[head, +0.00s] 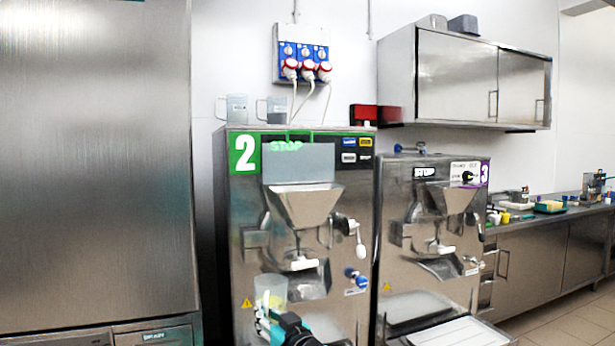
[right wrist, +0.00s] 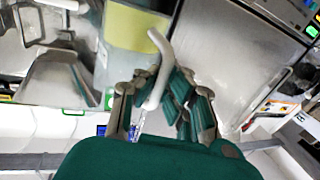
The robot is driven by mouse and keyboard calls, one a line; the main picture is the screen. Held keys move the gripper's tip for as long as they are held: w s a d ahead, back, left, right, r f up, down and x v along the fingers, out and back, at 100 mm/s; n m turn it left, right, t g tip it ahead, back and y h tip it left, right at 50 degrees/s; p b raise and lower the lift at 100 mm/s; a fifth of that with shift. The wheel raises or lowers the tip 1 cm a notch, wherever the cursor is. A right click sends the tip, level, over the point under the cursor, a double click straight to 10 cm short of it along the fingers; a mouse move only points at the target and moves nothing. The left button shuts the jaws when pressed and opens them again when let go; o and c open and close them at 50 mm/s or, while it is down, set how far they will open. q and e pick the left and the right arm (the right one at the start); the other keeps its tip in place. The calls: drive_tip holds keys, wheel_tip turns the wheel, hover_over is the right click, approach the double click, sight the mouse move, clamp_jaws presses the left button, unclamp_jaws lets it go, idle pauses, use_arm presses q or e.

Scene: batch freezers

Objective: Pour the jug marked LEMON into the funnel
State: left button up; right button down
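A clear jug (head: 271,289) with pale yellow in it is up in the air, low in front of the machine marked 2. My right gripper (head: 272,322) is shut on its light handle (right wrist: 160,65). In the right wrist view the jug (right wrist: 135,32) shows a yellow band and its handle passes between my fingers (right wrist: 162,95). I cannot read a name on it. A steel funnel (head: 304,207) sits on the front of machine 2, above and to the right of the held jug. Another steel funnel (head: 450,198) is on machine 3. My left gripper is not in view.
Two more jugs, one left (head: 237,108) and one right (head: 273,110), stand on top of machine 2 (head: 240,265). A lever with a white handle (head: 358,240) sticks out right of its funnel. Machine 3 (head: 395,270) stands close on the right. A tall steel cabinet (head: 95,170) fills the left.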

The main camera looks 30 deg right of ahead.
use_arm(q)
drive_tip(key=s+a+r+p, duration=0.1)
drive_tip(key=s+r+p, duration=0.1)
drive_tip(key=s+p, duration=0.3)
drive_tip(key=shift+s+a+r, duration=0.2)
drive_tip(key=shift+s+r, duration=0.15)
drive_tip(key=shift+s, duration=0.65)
use_arm(e)
drive_tip(key=w+d+r, duration=0.1)
drive_tip(key=d+r, duration=0.4)
drive_tip(key=r, duration=0.5)
drive_tip(key=w+d+r+h, duration=0.1)
drive_tip(key=d+r, duration=0.4)
drive_tip(key=r, duration=0.6)
drive_tip(key=shift+w+d+m+h, duration=0.2)
drive_tip(key=shift+w+m+h, duration=0.1)
drive_tip(key=shift+w+m, duration=0.15)
